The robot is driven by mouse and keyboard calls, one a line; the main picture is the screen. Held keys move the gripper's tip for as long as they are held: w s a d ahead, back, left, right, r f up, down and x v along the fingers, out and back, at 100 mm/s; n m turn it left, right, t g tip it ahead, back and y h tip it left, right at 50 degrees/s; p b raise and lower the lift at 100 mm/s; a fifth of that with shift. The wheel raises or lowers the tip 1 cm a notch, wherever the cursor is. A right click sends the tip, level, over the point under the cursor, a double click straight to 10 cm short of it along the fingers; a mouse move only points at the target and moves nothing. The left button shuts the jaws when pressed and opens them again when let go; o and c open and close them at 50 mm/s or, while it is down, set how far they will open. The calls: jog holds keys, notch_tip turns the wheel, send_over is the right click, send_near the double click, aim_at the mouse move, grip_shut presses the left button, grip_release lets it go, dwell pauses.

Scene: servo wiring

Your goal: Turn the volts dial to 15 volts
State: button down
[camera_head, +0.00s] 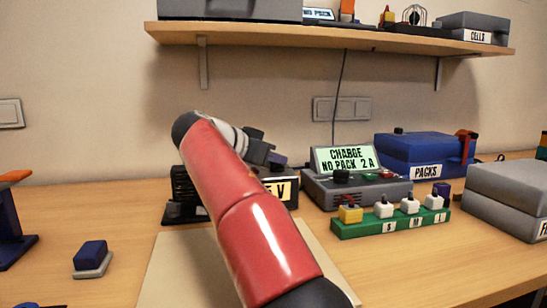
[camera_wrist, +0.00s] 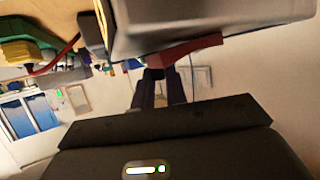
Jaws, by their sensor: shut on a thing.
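My gripper (camera_head: 276,160) is at the top of this unit, just above the display. In the wrist view my gripper (camera_wrist: 160,88) has its dark fingers close together on a small black part, which I take to be the volts dial (camera_wrist: 153,73). The dial's pointer and scale cannot be read. The first characters of the display are covered by my arm.
A grey charger (camera_head: 357,190) reading "CHARGE NO PACK 2 A" stands close to the right. In front of it is a green strip (camera_head: 385,226) with several plugs. A blue packs case (camera_head: 425,150) is behind. A shelf (camera_head: 330,37) hangs above.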

jog(key=c, duration=1.4)
grip_release()
jog(key=shift+f, duration=0.1)
jog(key=shift+c, duration=0.2)
jog(key=shift+v, duration=3.9)
